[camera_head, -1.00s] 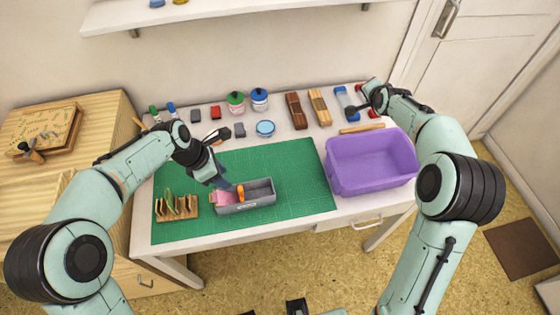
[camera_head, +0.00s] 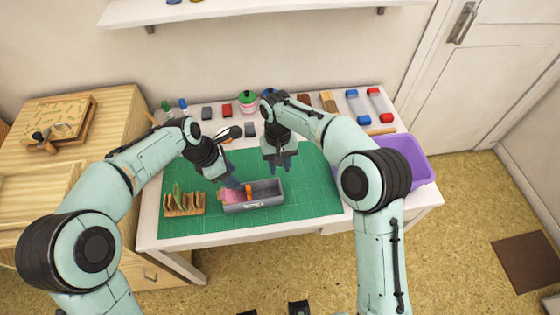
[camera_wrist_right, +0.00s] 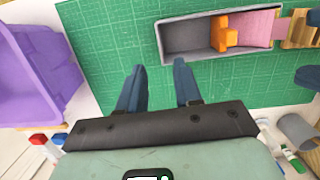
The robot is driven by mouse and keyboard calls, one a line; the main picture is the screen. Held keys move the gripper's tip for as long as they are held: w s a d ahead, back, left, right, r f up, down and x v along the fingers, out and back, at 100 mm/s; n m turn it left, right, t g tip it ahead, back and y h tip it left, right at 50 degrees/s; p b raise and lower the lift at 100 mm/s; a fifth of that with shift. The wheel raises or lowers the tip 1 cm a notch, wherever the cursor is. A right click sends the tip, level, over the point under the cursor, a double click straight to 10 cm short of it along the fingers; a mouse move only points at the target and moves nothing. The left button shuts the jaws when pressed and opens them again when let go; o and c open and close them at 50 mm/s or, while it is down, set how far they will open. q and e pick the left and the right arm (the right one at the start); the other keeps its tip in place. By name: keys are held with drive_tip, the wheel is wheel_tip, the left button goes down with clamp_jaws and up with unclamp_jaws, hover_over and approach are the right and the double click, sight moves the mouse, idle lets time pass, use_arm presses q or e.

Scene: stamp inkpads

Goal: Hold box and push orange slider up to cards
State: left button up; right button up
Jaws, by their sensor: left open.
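A grey open box (camera_head: 266,197) stands on the green mat (camera_head: 308,190). In it an orange slider (camera_head: 249,191) stands upright as a divider, with pink cards (camera_head: 233,196) at the box's left end. The right wrist view also shows the box (camera_wrist_right: 187,41), the slider (camera_wrist_right: 225,34) and the cards (camera_wrist_right: 256,26). My left gripper (camera_head: 233,183) is open at the box's back left; whether it touches the box is unclear. My right gripper (camera_head: 278,165) is open and empty behind the box; its fingers (camera_wrist_right: 159,78) show apart in the right wrist view.
A wooden rack with upright pieces (camera_head: 184,207) stands just left of the box. A purple bin (camera_head: 416,160) is at the right, partly behind my right arm. Stamps, inkpads and jars line the table's back. The mat right of the box is clear.

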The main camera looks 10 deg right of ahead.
drive_tip(key=f, duration=0.4)
drive_tip(key=s+f, duration=0.1)
drive_tip(key=f, duration=0.3)
drive_tip(key=s+f, duration=0.1)
drive_tip(key=f, duration=0.3)
drive_tip(key=shift+f, duration=0.15)
clamp_jaws()
